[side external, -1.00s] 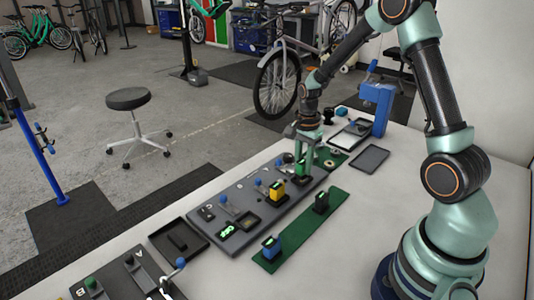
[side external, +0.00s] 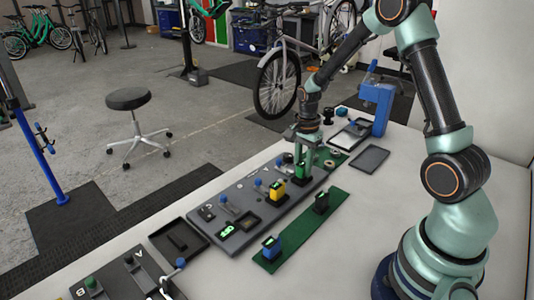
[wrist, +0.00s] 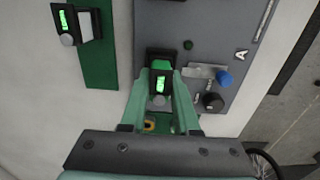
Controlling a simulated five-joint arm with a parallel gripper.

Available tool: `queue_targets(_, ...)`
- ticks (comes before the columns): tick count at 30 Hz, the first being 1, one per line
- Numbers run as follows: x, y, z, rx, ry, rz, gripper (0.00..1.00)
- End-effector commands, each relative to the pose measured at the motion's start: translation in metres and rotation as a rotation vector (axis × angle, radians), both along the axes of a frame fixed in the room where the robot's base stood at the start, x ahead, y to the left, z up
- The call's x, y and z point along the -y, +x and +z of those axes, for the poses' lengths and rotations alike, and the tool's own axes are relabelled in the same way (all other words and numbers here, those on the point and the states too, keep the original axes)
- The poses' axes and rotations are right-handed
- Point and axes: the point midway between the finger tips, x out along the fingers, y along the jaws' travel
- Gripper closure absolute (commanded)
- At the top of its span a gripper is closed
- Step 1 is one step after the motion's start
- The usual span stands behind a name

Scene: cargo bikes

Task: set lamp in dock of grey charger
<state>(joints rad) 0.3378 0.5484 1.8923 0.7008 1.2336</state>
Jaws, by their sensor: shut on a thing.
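The long grey charger (side external: 265,214) lies on the bench with a yellow lamp (side external: 277,191) standing in one of its docks. My gripper (side external: 302,168) is low over the charger's far end. In the wrist view its teal fingers (wrist: 160,100) are shut on a dark lamp (wrist: 161,80) with a lit green display. The lamp is upright, over or in a dark dock at the charger's edge. The fingers hide its lower part, and I cannot tell whether it is fully seated. A blue lever knob (wrist: 225,79) is to the right of the lamp.
A dark tray (side external: 178,240) and another grey unit (side external: 120,282) lie at the near left. A tablet (side external: 370,159) and blue stand (side external: 377,105) are farther back.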

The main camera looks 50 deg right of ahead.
Motion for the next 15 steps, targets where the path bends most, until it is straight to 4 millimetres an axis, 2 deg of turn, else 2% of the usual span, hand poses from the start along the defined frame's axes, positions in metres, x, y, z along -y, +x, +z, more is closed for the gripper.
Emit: queue_targets(15, 0.0, 0.0001, -0.0073, 0.0, 0.0, 0.0, 1.0)
